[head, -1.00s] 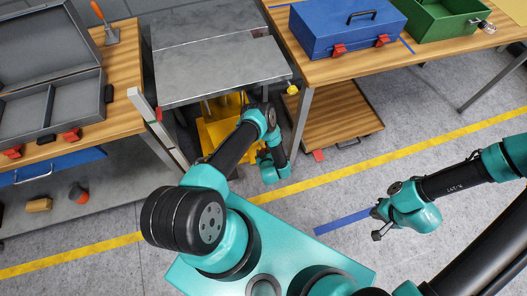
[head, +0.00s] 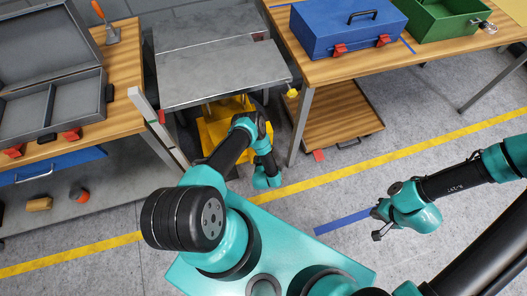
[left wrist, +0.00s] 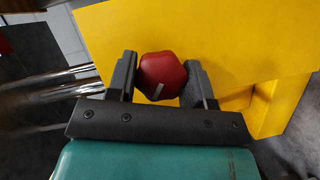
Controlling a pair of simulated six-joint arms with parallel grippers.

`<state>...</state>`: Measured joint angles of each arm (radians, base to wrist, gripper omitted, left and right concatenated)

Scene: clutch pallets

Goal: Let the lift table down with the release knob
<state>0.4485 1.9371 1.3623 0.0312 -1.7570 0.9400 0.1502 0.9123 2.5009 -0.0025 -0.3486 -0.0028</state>
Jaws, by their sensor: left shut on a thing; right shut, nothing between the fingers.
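The lift table has a grey metal platform (head: 215,78) between two workbenches, with a yellow base (head: 212,132) below it. The red release knob (left wrist: 162,72) shows in the left wrist view in front of a yellow panel, with a pale mark on its face. My left gripper (left wrist: 161,66) is shut on the knob, one dark finger on each side. In the head view the left gripper and knob are hidden behind my left arm. My right gripper (head: 377,224) is shut and empty, over the floor at the right, far from the lift table.
The left bench (head: 122,75) holds an open grey case (head: 75,108). The right bench (head: 322,68) holds a blue toolbox (head: 325,33) and a green bin (head: 435,20). The table legs and a low wooden shelf (head: 340,122) flank the lift. Open floor lies in front.

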